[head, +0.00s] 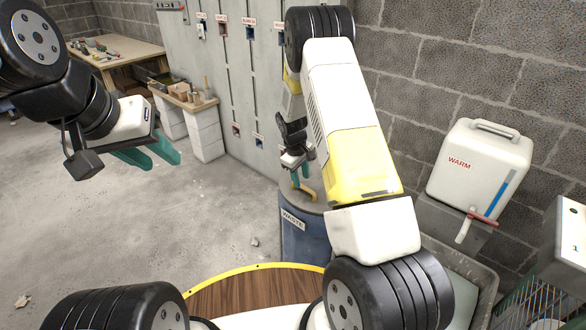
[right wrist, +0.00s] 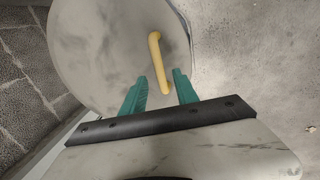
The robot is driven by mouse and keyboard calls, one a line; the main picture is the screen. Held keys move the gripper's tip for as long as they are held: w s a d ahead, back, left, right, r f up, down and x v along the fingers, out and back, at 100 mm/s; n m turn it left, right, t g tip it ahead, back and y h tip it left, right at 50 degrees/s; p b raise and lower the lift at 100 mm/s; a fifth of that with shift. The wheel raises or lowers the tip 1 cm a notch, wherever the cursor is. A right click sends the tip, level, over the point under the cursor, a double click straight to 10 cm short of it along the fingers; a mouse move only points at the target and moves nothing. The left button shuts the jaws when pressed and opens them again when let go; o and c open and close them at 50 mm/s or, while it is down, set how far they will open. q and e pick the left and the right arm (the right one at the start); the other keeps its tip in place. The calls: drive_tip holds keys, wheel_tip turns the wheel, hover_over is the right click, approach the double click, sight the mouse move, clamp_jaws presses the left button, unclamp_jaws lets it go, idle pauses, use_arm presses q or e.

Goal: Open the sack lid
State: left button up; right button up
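A blue bin (head: 303,247) labelled WASTE stands ahead in the head view, with a grey round lid (head: 290,198) on top. A yellow bar handle (head: 306,187) is on the lid. In the right wrist view the lid (right wrist: 95,50) fills the upper left, and the handle (right wrist: 158,60) runs up from between the fingertips. My right gripper (right wrist: 160,76) is open, its green fingers on either side of the handle's near end, with gaps showing on both sides. My left gripper (head: 152,156) is open and empty, up in the air at left. No sack is identifiable.
A white WARM container (head: 475,170) with a red tap stands at right, above a grey basin (head: 470,265). A wire basket (head: 540,305) is at lower right. A wood-topped round table (head: 255,292) is close in front. Open floor lies at left.

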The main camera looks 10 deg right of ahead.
sight(302, 185)
drive_tip(key=shift+w+d+f, duration=0.1)
drive_tip(key=shift+d+f, duration=0.05)
drive_tip(key=shift+f, duration=0.6)
drive_tip(key=shift+w+d+f, duration=0.1)
drive_tip(key=shift+f, duration=0.65)
clamp_jaws()
